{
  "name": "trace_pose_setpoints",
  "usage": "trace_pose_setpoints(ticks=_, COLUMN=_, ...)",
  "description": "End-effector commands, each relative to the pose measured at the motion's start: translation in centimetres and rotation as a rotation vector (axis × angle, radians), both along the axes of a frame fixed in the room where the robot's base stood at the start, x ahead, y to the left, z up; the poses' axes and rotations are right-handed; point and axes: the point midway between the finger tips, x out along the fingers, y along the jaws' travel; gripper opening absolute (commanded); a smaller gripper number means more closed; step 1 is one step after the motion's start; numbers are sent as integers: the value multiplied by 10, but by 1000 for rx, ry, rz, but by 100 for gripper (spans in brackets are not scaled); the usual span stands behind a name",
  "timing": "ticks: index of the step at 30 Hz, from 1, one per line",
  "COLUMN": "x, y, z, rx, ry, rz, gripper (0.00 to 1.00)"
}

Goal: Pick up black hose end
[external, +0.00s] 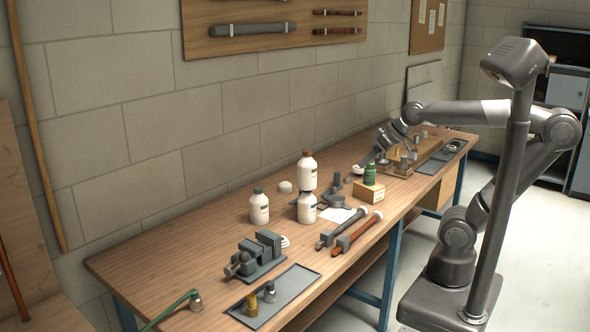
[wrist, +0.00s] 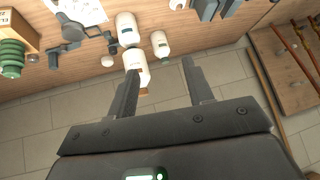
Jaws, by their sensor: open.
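My gripper (external: 373,161) is open and empty, above the back part of the wooden workbench (external: 168,262). In the wrist view its two fingers (wrist: 160,70) are spread, with white bottles beyond them. I cannot pick out a black hose end with certainty in either view. Dark grey fittings (external: 334,190) lie on the bench left of the gripper, and also show at the upper left of the wrist view (wrist: 71,30). A dark green ribbed piece (external: 370,175) sits on a small wooden box (external: 367,193) just below the gripper.
White bottles (external: 259,208) stand mid-bench; two (external: 306,209) overlap in the external view. A grey vise (external: 258,256), a grey tray (external: 277,296) and orange-handled (external: 357,233) and dark wrenches (external: 338,231) lie nearer the front. Bare wood shows front left.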

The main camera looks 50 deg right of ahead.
Motion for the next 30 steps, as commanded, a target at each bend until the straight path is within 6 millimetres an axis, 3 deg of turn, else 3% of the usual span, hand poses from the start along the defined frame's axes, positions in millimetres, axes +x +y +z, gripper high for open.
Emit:
trace_pose_setpoints(ticks=9, x=62, y=126, z=24, rx=194, ry=-257, rz=208, gripper=47)
trace_pose_setpoints(ticks=15, x=81, y=204, z=35, rx=297, ry=-410, rz=245, gripper=47)
trace_pose_setpoints(ticks=23, x=79, y=289, z=33, rx=347, ry=-576, rz=207, gripper=47)
trace_pose_setpoints(ticks=30, x=50, y=346, z=13, rx=293, ry=-713, rz=124, gripper=47)
